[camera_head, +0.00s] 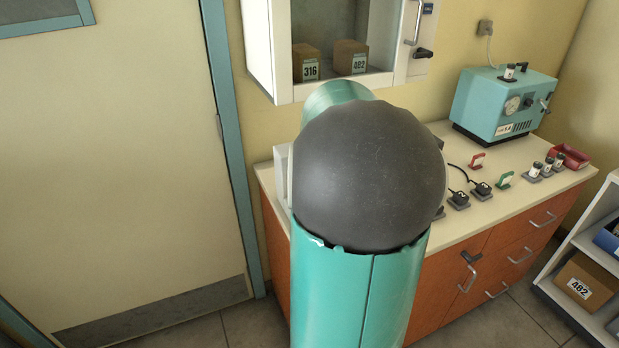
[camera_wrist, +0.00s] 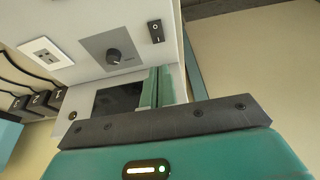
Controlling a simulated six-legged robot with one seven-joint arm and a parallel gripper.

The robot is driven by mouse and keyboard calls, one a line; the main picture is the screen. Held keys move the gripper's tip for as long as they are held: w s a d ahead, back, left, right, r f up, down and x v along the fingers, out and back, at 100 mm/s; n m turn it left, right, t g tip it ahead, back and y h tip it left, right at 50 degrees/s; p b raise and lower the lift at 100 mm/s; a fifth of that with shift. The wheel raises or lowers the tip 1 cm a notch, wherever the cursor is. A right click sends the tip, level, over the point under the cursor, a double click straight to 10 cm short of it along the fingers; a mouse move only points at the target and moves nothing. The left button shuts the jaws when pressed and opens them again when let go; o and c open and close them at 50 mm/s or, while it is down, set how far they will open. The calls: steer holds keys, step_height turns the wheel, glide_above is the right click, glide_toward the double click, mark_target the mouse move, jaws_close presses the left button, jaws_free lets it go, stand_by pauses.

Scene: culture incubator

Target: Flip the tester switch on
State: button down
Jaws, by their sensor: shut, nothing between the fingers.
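In the wrist view, a pale panel, seemingly the tester's (camera_wrist: 85,45), fills the upper middle. A small black rocker switch (camera_wrist: 156,31) with white marks sits near its upper right edge; I cannot tell which way it is set. My gripper (camera_wrist: 158,72) is shut and empty, its teal fingers below the switch in the picture and apart from it. In the head view my arm hides the gripper and most of the tester; only a pale edge (camera_head: 282,175) shows left of the arm on the counter.
The panel also has a round knob (camera_wrist: 114,57), a dark screen (camera_wrist: 118,98) and a white socket plate (camera_wrist: 45,53). Black plugs with cables (camera_wrist: 38,101) are at left. On the counter (camera_head: 462,222) are a teal device (camera_head: 503,103) and small items. A wall cabinet (camera_head: 268,50) hangs above.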

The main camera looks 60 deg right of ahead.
steer(key=x, duration=0.9)
steer(key=shift+s+a+f, duration=0.2)
steer(key=shift+s+f, duration=0.05)
steer(key=shift+f, duration=0.05)
steer(key=shift+w, duration=0.1)
steer(key=shift+f, duration=0.2)
steer(key=shift+s+a+r, duration=0.1)
steer(key=shift+s+a, duration=0.3)
steer(key=shift+s, duration=0.3)
